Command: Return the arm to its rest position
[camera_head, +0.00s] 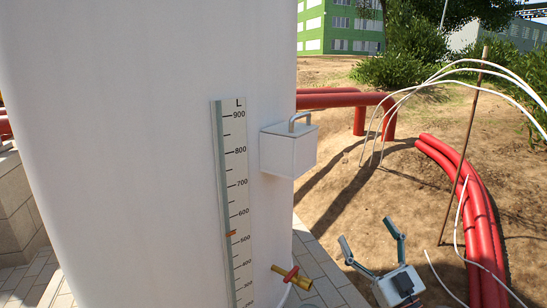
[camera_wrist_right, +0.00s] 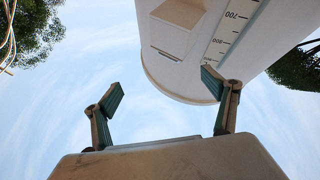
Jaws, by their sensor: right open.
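My right gripper (camera_head: 370,238) is at the lower right of the head view, to the right of the white tank and apart from it. Its two fingers are spread and nothing is between them. In the right wrist view the open gripper (camera_wrist_right: 162,90) points up, with sky and part of the tank between and behind the fingers. My left gripper is not in either view.
A large white tank (camera_head: 130,150) fills the left, with a level scale (camera_head: 235,200), a white box with a handle (camera_head: 290,150) and a red-handled brass valve (camera_head: 291,277). Red pipes (camera_head: 480,220), white hoses and a thin rusty post (camera_head: 467,140) stand at right.

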